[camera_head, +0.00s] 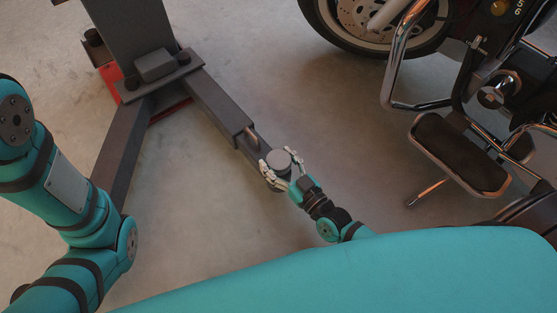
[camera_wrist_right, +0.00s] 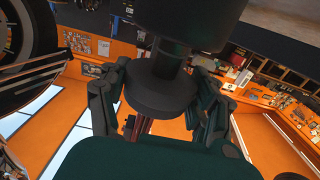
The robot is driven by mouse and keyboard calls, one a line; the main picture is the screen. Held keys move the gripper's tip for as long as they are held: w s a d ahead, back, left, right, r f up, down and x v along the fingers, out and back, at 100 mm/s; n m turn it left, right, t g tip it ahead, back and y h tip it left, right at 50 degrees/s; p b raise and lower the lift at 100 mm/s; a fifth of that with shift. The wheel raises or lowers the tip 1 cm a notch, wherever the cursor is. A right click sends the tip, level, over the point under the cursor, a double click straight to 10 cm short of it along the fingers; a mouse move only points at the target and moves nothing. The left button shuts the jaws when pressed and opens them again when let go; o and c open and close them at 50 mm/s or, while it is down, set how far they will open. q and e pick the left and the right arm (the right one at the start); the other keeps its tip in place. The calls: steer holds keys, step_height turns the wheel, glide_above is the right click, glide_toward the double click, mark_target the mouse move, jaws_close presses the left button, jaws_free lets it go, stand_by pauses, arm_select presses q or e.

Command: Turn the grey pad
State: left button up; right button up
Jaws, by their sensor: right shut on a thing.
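The grey pad (camera_head: 279,159) is a round disc at the end of a grey lift arm (camera_head: 214,106) in the head view. My right gripper (camera_head: 281,168) is shut on the pad, with its fingers on either side of the disc. In the right wrist view the pad (camera_wrist_right: 160,92) looks dark, and the fingers of my right gripper (camera_wrist_right: 158,105) stand on both sides of it. My left arm shows at the left of the head view, but its gripper is not in view.
A grey lift post (camera_head: 130,35) with a bolted base stands at the upper left. A second grey lift arm (camera_head: 122,150) runs down near my left arm. A motorcycle with a chrome bar (camera_head: 396,70) and a footboard (camera_head: 460,152) stands at the right. Bare floor lies between.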

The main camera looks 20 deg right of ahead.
steer(key=shift+y, duration=0.3)
